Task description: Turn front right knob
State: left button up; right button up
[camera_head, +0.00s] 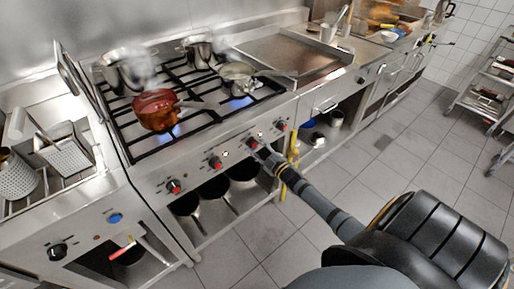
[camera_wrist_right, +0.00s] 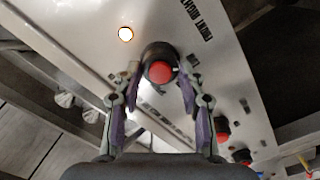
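A row of red-and-black knobs runs along the stove's front panel. In the head view, my right gripper (camera_head: 268,152) is at this panel, close to the third knob from the left (camera_head: 253,143); the knob at the right end (camera_head: 281,125) is just beyond. In the right wrist view, a red knob with a black base (camera_wrist_right: 160,72) lies between the two fingertips of my right gripper (camera_wrist_right: 160,78). The fingers are spread, one on each side; whether they touch the base is unclear. A small lamp (camera_wrist_right: 126,34) glows beside this knob. My left gripper is not in view.
A red pot (camera_head: 155,110) and steaming metal pots stand on the burners, with blue flames showing. A flat griddle (camera_head: 295,52) is to the right. Dark pans sit on the shelf below the panel. The tiled floor (camera_head: 400,150) is free to the right.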

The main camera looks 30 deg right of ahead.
jog(key=o, duration=0.4)
jog(key=s, duration=0.8)
jog(key=s+d, duration=0.1)
jog(key=s, duration=0.3)
jog(key=s+d+f+m+g+h+p, duration=0.1)
jog(key=s+f+m+g+h, duration=0.15)
jog(key=s+f+g, duration=0.75)
jog(key=s+d+f+m+t+h+p, duration=0.1)
jog(key=s+f+m, duration=0.3)
jog(key=f, duration=1.3)
jog(key=s+a+f+m+g, duration=0.1)
jog(key=s+a+f+g, duration=0.1)
jog(key=s+a+f, duration=0.2)
jog(key=s+a+f+m+g+p, duration=0.1)
jog(key=s+a+f+g, duration=0.2)
jog(key=s, duration=0.8)
jog(key=s+a+f+m+g+y, duration=0.1)
jog(key=s+a+f+m+g, duration=0.1)
jog(key=s+a+f, duration=0.3)
jog(key=shift+s+f+g, duration=0.2)
jog(key=shift+s, duration=0.4)
jog(key=shift+s+f+g, duration=0.2)
jog(key=shift+s, duration=0.4)
